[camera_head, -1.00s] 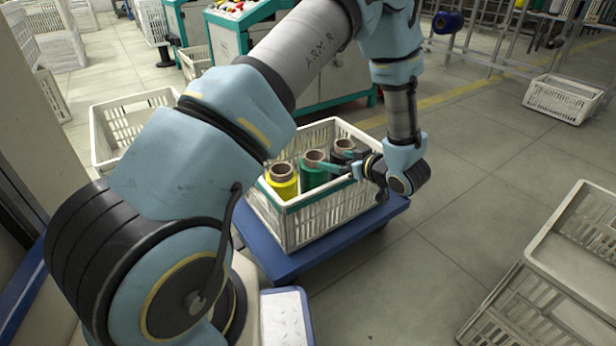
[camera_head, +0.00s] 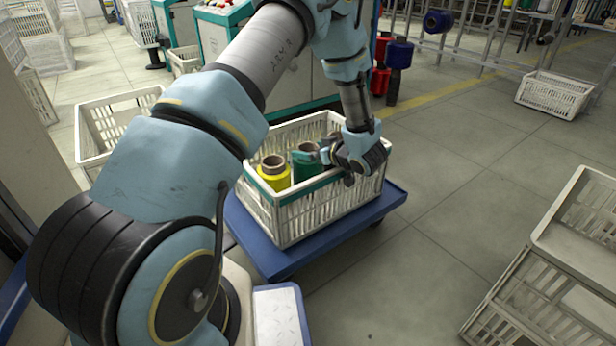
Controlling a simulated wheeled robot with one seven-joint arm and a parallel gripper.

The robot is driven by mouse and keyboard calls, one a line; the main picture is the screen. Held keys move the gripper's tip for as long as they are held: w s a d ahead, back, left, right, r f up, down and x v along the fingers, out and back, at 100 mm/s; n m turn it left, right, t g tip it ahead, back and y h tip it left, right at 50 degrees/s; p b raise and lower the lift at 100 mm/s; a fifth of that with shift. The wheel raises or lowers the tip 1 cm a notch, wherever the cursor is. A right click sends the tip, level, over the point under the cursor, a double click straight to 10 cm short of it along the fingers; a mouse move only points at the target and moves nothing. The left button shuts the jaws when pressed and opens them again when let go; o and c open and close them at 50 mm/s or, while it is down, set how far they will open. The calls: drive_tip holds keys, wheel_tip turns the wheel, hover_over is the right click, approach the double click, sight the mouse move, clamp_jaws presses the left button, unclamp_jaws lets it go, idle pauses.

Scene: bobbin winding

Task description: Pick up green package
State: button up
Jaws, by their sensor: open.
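The green package (camera_head: 303,168) is a green yarn bobbin with a brown core tube, upright in the white crate (camera_head: 302,213). A yellow bobbin (camera_head: 274,177) stands to its left in the same crate. My gripper (camera_head: 325,155) is open at the right side of the green bobbin, close to its top. I cannot tell whether the fingers touch it. The gripper and wrist hide the right part of the crate's inside, including the dark bobbin.
The crate sits on a blue cart (camera_head: 278,262). An empty white crate (camera_head: 110,125) stands behind at the left. Another crate (camera_head: 553,95) is at the back right, and a large one (camera_head: 545,265) at the right edge.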

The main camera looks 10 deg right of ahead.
drive_tip(key=shift+w, duration=0.1)
drive_tip(key=shift+c, duration=0.4)
clamp_jaws()
idle(0.3)
